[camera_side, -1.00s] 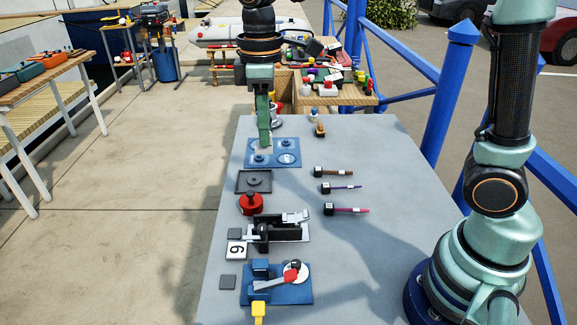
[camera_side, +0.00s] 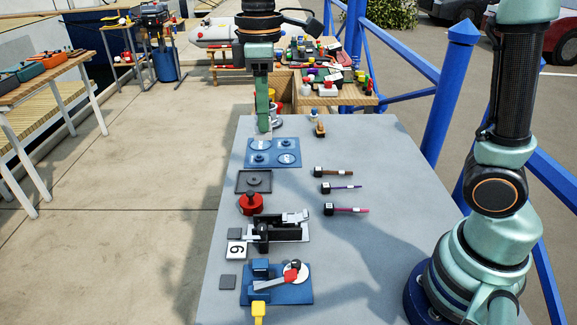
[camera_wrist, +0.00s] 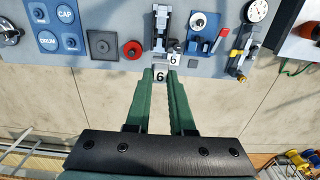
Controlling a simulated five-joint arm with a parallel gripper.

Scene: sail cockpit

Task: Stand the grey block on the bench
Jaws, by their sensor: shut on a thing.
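My gripper (camera_side: 263,131) is shut on the grey block (camera_wrist: 160,76), which shows between the fingertips in the wrist view with a black 6 on its face. In the side view the block is only a small pale patch at the fingertips. My gripper is near the far left end of the grey bench (camera_side: 350,260), just beyond the blue plate (camera_side: 273,153) there. Whether the block touches the bench cannot be told. A white tile (camera_side: 236,250) with a similar black figure lies at the bench's left edge; it also shows in the wrist view (camera_wrist: 174,59).
Along the left of the bench are a dark tray (camera_side: 253,182), a red knob (camera_side: 251,203), a black-and-silver clamp (camera_side: 280,229) and a blue fixture (camera_side: 278,285). Several hammers (camera_side: 345,210) lie mid-bench. The bench's right-hand middle is clear.

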